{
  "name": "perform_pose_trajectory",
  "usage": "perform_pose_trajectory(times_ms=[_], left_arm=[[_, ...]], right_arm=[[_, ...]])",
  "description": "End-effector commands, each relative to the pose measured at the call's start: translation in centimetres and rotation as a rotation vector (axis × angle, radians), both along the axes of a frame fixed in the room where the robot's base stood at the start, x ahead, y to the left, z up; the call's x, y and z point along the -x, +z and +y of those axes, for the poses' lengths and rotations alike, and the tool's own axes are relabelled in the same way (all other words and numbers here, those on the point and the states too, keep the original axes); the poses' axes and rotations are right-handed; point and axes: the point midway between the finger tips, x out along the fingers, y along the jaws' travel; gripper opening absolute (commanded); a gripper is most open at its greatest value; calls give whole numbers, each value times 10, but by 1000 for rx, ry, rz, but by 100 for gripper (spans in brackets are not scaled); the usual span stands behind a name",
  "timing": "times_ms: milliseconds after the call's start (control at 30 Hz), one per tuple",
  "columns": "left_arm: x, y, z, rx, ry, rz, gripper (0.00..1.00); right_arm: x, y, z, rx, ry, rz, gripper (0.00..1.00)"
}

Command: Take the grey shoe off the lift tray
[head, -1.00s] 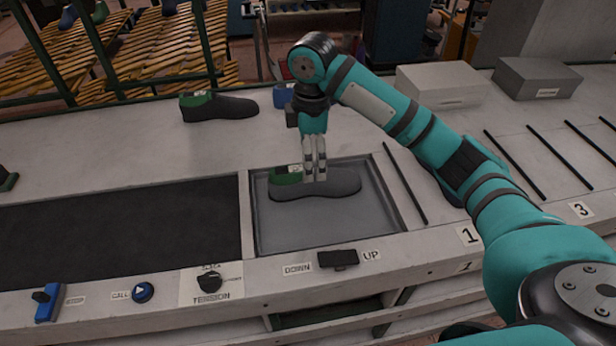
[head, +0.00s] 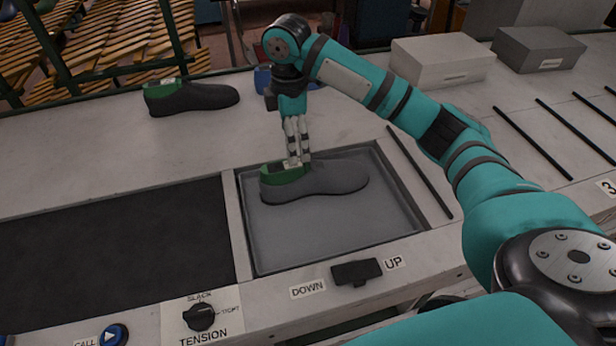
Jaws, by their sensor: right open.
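The grey shoe (head: 325,180) with a green collar lies on the lift tray (head: 310,240), its toe to the right. A small white label shows on the collar. My right gripper (head: 298,160) points down at the collar end of the shoe. Its fingers are open, with the tips at or just above the collar; I cannot tell whether they touch it. My left gripper is not in view.
A second dark shoe (head: 192,96) with a green collar stands on the bench behind. A dark belt (head: 110,245) lies left of the tray. The DOWN/UP switch (head: 356,272) and tension knob (head: 200,316) are in front. Two boxes (head: 440,60) stand at the back right.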

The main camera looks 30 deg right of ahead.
Motion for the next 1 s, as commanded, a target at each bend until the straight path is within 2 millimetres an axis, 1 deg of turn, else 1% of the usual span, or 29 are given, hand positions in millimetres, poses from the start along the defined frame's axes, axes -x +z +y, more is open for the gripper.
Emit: perform_pose_trajectory(times_ms=[33, 133, 300, 400, 567, 667, 800, 900, 1000], left_arm=[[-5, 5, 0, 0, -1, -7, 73], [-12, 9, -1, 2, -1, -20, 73], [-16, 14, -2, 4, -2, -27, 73], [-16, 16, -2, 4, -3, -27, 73], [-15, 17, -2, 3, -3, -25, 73], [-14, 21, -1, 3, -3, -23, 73], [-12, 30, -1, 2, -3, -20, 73], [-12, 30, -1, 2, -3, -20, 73], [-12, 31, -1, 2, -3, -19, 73]], right_arm=[[1, -11, 0, 1, -1, 7, 88], [1, -32, -1, 1, -1, 5, 88], [1, -67, -1, 1, 0, 4, 88], [1, -81, 0, 0, 0, 3, 88], [0, -91, 0, 1, 0, 0, 88], [1, -99, -1, 0, 0, 3, 88], [0, -120, -3, 1, -1, 3, 88], [0, -134, -3, 1, 0, 2, 88], [0, -141, -3, 1, 0, 0, 88]])
